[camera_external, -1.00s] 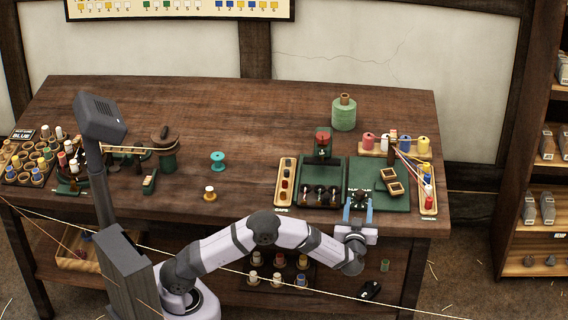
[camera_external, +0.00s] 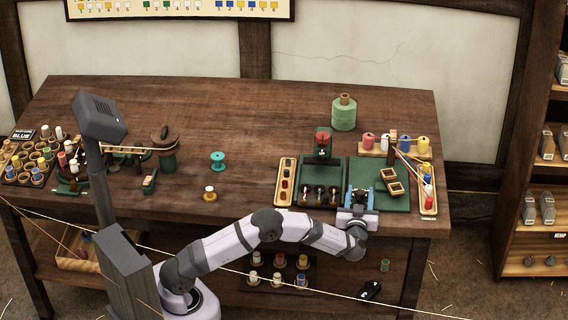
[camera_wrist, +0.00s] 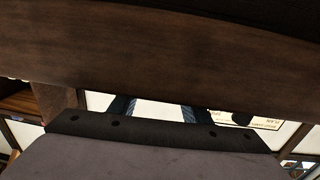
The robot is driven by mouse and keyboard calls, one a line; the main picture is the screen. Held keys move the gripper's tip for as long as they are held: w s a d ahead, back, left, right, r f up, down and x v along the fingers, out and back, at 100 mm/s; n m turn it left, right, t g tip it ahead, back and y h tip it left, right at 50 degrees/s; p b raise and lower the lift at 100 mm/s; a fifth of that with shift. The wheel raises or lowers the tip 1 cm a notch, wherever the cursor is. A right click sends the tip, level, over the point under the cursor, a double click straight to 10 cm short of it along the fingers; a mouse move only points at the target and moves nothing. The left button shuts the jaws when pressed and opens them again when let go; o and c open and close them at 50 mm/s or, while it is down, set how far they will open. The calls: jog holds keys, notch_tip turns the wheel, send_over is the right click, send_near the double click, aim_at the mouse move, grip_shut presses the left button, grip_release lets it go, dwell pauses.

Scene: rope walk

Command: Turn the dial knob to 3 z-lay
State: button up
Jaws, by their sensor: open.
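The green panel (camera_external: 362,172) lies on the right of the table, in the external view. A small dark part, likely the dial knob, sits at its front edge; my gripper covers most of it, so its pointer and the setting labels cannot be read. My gripper (camera_external: 358,197), with blue fingers, is open over that front edge, the fingers to either side of the dark part. I cannot tell whether they touch it. In the wrist view my gripper (camera_wrist: 160,112) shows only partly, its fingertips hidden by a wooden band, and no knob is visible.
Two small wooden pieces (camera_external: 392,182) lie on the panel's right. A rack with coloured cones (camera_external: 427,186) stands further right. A tray with dark knobs (camera_external: 320,195) and a wooden strip (camera_external: 286,182) lie to the left.

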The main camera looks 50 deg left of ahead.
jog(key=shift+a, duration=0.1)
jog(key=c, duration=1)
jog(key=shift+c, duration=0.2)
